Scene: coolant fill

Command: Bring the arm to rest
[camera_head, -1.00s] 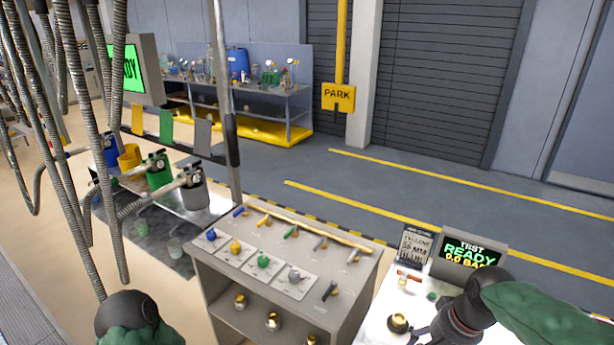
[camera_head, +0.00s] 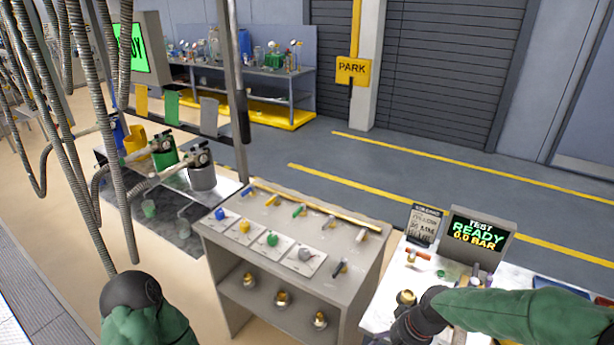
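My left arm shows at the bottom left, a green sleeve ending in a dark round wrist (camera_head: 132,292); its gripper fingers are not in view. My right arm comes in from the right edge, a green sleeve with a dark wrist (camera_head: 420,318) low over the white test bench (camera_head: 385,290). Its fingers are mostly cut off or hidden at the lower edge, so I cannot tell whether they are open or shut. A brass fitting (camera_head: 405,298) stands on the bench beside this wrist.
A grey cabinet (camera_head: 345,310) stands in the middle, with coloured knobs and levers on top and brass fittings on its shelf. The test screen (camera_head: 478,237) reads READY, 0.0 BAR. Hoses (camera_head: 70,130) hang at the left, near coloured canisters (camera_head: 202,178). A yellow PARK sign (camera_head: 353,70) stands behind.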

